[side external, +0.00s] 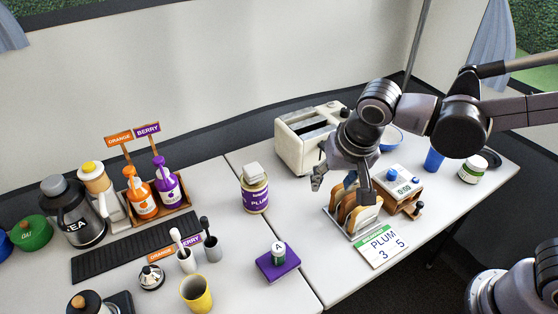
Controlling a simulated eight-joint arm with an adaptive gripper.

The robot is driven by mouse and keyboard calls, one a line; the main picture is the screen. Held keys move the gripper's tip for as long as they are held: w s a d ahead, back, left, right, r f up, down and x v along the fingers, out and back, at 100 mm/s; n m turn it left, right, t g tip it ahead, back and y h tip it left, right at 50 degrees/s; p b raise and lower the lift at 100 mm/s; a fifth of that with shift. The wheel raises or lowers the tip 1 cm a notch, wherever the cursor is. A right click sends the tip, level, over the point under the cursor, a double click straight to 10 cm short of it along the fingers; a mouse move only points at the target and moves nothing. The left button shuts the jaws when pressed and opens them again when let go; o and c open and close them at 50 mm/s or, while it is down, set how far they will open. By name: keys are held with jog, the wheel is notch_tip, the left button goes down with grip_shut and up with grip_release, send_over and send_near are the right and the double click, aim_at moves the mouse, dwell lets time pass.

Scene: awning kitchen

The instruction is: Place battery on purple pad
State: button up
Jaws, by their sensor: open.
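A small white cylinder marked "A" with a dark green lower part, which looks like the battery (278,249), stands upright on the purple pad (265,269). The pad lies near the front edge of the left table, close to the seam between the tables. My gripper (341,188) is open, with its fingers spread over the toast rack (349,226) on the right table. It is up and to the right of the battery, clear of it. I cannot tell whether a finger touches the bread in the rack.
A PLUM can (255,196) stands behind the pad; a yellow cup (196,294) stands to its left. The table between pad and rack is clear.

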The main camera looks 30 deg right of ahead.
jog(key=s+d+r+n+t, duration=0.1)
jog(key=s+d+n, duration=0.1)
jog(key=d, duration=0.5)
jog(key=s+d+n+t, duration=0.2)
jog(key=s+d, duration=0.1)
jog(key=d, duration=0.5)
jog(key=shift+s+r+n+y, duration=0.3)
jog(key=shift+r+n+y, duration=0.05)
jog(key=shift+n+y, duration=0.05)
jog(key=shift+o, duration=0.3)
